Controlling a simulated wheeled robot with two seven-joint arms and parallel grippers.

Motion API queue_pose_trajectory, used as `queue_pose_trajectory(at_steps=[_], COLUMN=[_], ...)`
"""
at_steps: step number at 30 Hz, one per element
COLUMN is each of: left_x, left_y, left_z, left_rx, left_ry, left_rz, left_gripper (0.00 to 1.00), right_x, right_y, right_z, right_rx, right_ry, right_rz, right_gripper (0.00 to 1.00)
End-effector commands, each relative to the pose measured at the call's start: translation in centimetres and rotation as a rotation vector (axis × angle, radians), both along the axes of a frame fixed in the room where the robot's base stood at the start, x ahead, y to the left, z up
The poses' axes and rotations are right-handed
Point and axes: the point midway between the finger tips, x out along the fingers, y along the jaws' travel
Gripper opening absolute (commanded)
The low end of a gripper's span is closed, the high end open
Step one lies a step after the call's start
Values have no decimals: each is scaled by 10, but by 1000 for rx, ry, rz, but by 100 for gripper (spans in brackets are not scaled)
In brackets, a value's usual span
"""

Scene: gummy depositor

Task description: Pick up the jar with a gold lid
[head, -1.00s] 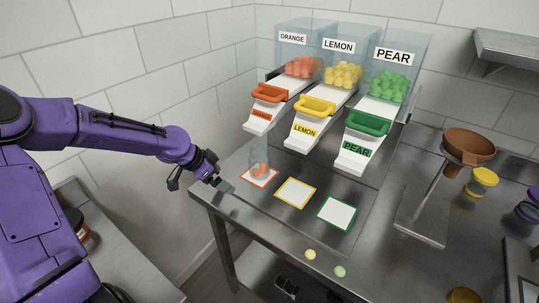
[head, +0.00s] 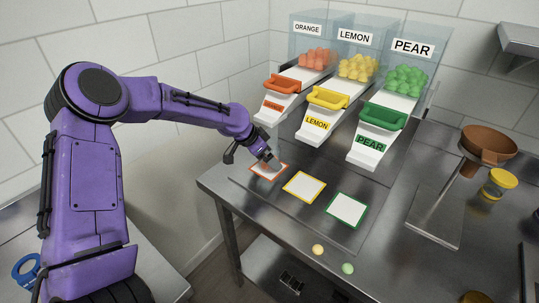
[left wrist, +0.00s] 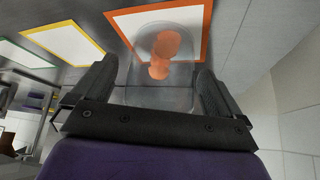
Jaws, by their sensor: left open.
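A clear jar with a yellow lid (head: 499,183) stands at the right of the table in the head view. A round gold piece (head: 475,297), perhaps a lid, is cut off by the bottom edge. My left gripper (head: 272,163) is at the orange-bordered card (head: 257,174). In the left wrist view my left gripper (left wrist: 157,78) is open, its fingers on either side of a clear glass (left wrist: 160,97) with orange gummies (left wrist: 167,50). I cannot tell whether the fingers touch the glass. The arm mostly hides this glass in the head view. My right gripper is out of view.
Orange, lemon and pear dispensers (head: 358,68) stand at the back. Yellow-bordered (head: 304,187) and green-bordered (head: 347,208) cards are empty. A brown funnel (head: 488,143) stands over a metal plate.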

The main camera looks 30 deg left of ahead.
Motion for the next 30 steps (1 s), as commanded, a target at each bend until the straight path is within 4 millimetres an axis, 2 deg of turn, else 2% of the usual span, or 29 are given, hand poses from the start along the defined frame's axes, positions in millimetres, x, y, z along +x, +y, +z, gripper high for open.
queue_pose_trajectory(at_steps=[6,7,11,12,20,25,30], left_x=[1,1,1,1,1,2,-27], left_y=[0,0,0,0,0,0,14], left_z=[-1,-1,-1,-1,0,13,14], left_rx=[0,0,0,-1,1,1,-4], left_ry=[-2,-2,-2,-3,-4,-8,-7], left_rz=[1,1,1,1,0,-1,1], left_gripper=[100,94,51,48,48,48,48], right_x=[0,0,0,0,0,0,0], right_y=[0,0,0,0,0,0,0], right_z=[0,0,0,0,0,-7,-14], right_rx=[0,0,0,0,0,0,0], right_ry=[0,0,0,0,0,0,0], right_rz=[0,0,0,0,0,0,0], right_gripper=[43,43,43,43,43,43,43])
